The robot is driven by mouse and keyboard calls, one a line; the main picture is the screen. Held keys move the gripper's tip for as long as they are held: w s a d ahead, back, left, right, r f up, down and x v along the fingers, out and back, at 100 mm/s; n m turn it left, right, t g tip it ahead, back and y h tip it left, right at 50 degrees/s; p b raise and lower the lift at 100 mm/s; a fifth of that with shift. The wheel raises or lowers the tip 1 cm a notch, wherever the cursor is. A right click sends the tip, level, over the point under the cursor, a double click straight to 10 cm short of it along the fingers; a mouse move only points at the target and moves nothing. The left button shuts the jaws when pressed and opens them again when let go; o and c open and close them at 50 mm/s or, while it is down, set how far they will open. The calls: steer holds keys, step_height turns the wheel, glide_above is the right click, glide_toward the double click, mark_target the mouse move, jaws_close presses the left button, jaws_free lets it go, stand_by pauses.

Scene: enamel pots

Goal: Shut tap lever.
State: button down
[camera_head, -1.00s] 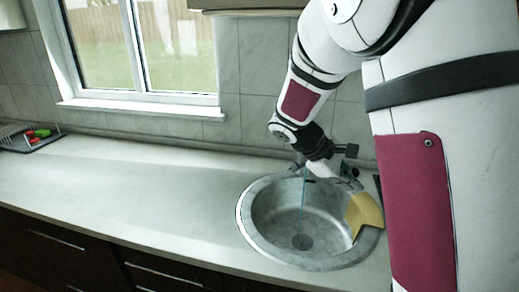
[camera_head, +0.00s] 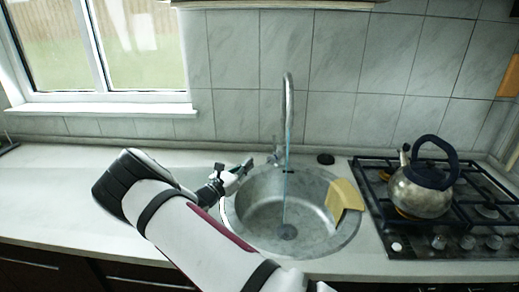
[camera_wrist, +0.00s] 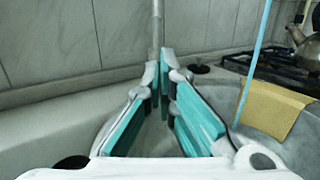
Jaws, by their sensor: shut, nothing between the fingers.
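The chrome tap (camera_head: 289,95) stands upright behind the round sink, and its post shows behind my fingertips in the wrist view (camera_wrist: 156,25). A thin blue water stream (camera_head: 286,190) falls from the spout into the basin; it also shows in the wrist view (camera_wrist: 254,65). The small tap lever (camera_head: 276,153) is at the base of the tap; in the wrist view my fingers seem to hide it. My gripper (camera_head: 248,163) is shut and empty, just left of the tap base. Its teal-padded fingers (camera_wrist: 166,60) come together in front of the post. I cannot tell whether they touch the lever.
The metal sink (camera_head: 255,231) is below and right of my gripper. A yellow cloth (camera_head: 345,194) hangs over its right rim. A kettle (camera_head: 420,192) stands on the gas hob (camera_head: 440,240) at the right. The counter (camera_head: 60,200) at the left is clear. The tiled wall is close behind the tap.

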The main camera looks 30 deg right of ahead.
steer(key=p+x, duration=0.1)
steer(key=x, duration=1.2)
steer(key=shift+w+d, duration=0.2)
steer(key=shift+d, duration=0.15)
steer(key=shift+b+x, duration=0.6)
steer(key=shift+x, duration=0.3)
steer(key=shift+d+r, duration=0.1)
steer(key=shift+r, duration=0.25)
steer(key=r+v, duration=0.1)
steer(key=v, duration=1.3)
steer(key=shift+a+r, duration=0.2)
steer(key=shift+a, duration=0.1)
